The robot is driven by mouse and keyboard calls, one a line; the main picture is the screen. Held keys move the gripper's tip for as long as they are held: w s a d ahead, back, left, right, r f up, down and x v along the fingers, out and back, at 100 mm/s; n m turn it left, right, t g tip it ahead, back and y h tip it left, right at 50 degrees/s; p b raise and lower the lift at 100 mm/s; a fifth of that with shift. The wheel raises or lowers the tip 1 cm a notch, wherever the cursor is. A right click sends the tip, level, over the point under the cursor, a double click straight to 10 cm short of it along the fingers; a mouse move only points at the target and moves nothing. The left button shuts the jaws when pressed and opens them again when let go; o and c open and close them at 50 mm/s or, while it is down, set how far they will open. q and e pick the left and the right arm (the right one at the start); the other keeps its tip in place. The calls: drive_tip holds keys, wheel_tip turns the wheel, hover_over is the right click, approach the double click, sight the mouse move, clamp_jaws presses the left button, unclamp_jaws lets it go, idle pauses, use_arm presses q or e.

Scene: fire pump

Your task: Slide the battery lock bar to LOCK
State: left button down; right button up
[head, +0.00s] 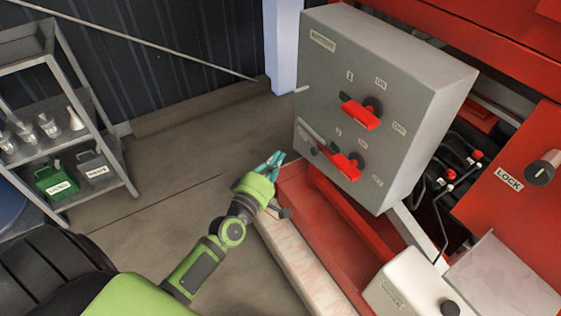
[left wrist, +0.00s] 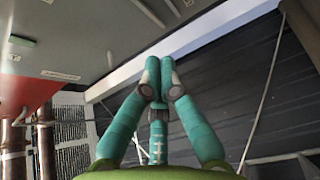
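The grey switch box (head: 405,85) stands upright at the centre right in the head view. Its front carries two red-handled switches (head: 360,114) (head: 346,167). A thin pale bar (head: 313,132) and a small black knob (head: 314,151) sit near its lower left edge. A LOCK label (head: 508,179) is on a red panel at the far right, beside a black knob (head: 540,173); I cannot tell which part is the lock bar. My left gripper (head: 273,160), with teal fingers, is left of and below the box, apart from it. Its fingertips (left wrist: 160,72) meet, with nothing between them. My right gripper is out of view.
A red tray-like frame (head: 330,240) lies below the box. A white container (head: 415,285) stands at the lower right. A shelf (head: 105,170) with cans and flasks is at the left. Open floor (head: 170,180) lies between shelf and gripper.

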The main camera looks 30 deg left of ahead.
use_arm(q)
drive_tip(key=w+d+p, duration=0.1)
drive_tip(key=w+d, duration=0.3)
drive_tip(key=w, duration=0.2)
drive_tip(key=shift+w+f, duration=0.15)
drive_tip(key=shift+f, duration=0.05)
drive_tip(key=shift+s+d+f+p, duration=0.15)
drive_tip(key=shift+s+d+p, duration=0.25)
drive_tip(key=shift+d, duration=0.5)
